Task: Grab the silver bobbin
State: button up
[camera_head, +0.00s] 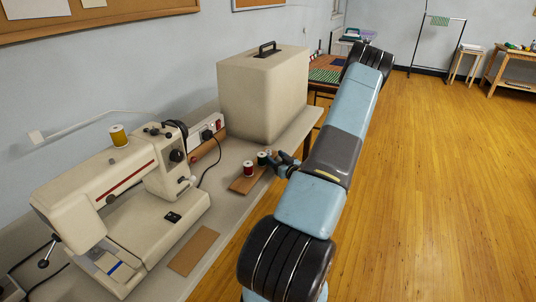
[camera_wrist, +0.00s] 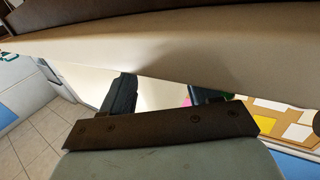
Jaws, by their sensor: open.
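I cannot make out a silver bobbin in either view; my gripper and arm cover part of the table edge where it may be hidden. My gripper (camera_head: 284,160) is at the table's right edge, beside a small wooden board (camera_head: 246,180). A red spool (camera_head: 249,169) and a dark green spool (camera_head: 262,158) stand on that board, the green one closest to my gripper. In the wrist view my gripper (camera_wrist: 163,92) has its two dark fingers apart, with nothing seen held between them.
A large beige case (camera_head: 262,95) with a handle stands behind my gripper. A sewing machine (camera_head: 120,190) with a yellow spool (camera_head: 118,135) fills the table's left. A brown flat piece (camera_head: 194,251) lies in front. The wooden floor at right is clear.

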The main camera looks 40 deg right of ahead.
aim_at(271, 153)
jog(key=w, duration=0.3)
jog(key=shift+w+d, duration=0.25)
jog(key=shift+c, duration=0.2)
jog(key=c, duration=1.1)
